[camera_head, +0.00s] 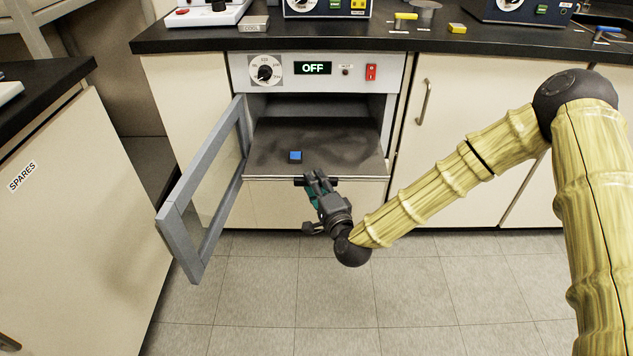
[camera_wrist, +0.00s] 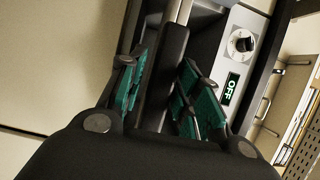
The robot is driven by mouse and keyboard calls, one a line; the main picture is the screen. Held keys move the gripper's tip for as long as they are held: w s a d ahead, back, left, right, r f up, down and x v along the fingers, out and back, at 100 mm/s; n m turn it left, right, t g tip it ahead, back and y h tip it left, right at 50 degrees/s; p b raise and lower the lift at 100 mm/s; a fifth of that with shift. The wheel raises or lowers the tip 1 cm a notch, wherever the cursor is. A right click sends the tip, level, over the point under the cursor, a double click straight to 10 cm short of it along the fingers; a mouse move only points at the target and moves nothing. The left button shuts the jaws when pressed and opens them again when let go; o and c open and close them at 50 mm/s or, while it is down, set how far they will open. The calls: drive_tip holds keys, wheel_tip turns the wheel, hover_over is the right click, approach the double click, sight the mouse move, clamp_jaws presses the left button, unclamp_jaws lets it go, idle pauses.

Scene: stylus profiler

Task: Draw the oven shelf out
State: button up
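The oven (camera_head: 320,72) stands under the bench, and its framed glass door (camera_head: 190,205) hangs open to the left. The dark grey shelf (camera_head: 345,155) lies level in the oven mouth. A small blue block (camera_head: 295,156) rests on it. My gripper (camera_head: 316,181) is at the black handle on the shelf's front edge. Part of the handle is hidden behind my gripper.
The oven display (camera_head: 313,68) reads OFF; a dial and a red switch flank it. The spares cabinet (camera_head: 80,200) stands at the left, near the open door. The tiled floor (camera_head: 330,300) in front is clear. Instruments and small items stand on the black bench top (camera_head: 420,42).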

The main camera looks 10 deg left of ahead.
drive_tip(key=shift+o, duration=0.2)
drive_tip(key=v, duration=1.2)
idle(0.4)
drive_tip(key=s+d+f+n+g+h, duration=0.2)
drive_tip(key=s+d+f+n+g, duration=0.15)
drive_tip(key=s+f, duration=0.5)
drive_tip(key=s+d+f+n+g+h, duration=0.1)
drive_tip(key=s+d+f+n+g, duration=0.3)
drive_tip(key=f, duration=0.7)
drive_tip(key=s+d+f+n+g+h, duration=0.2)
drive_tip(key=s+d+f+g+h, duration=0.15)
drive_tip(key=s+d, duration=0.6)
drive_tip(key=s+d+f+n+g+h, duration=0.25)
drive_tip(key=s+d+f+g, duration=0.25)
drive_tip(key=s+d, duration=0.45)
wheel_tip(320, 180, up, 28)
drive_tip(key=p, duration=2.7)
drive_tip(key=shift+s+a, duration=0.35)
drive_tip(key=shift+s, duration=0.1)
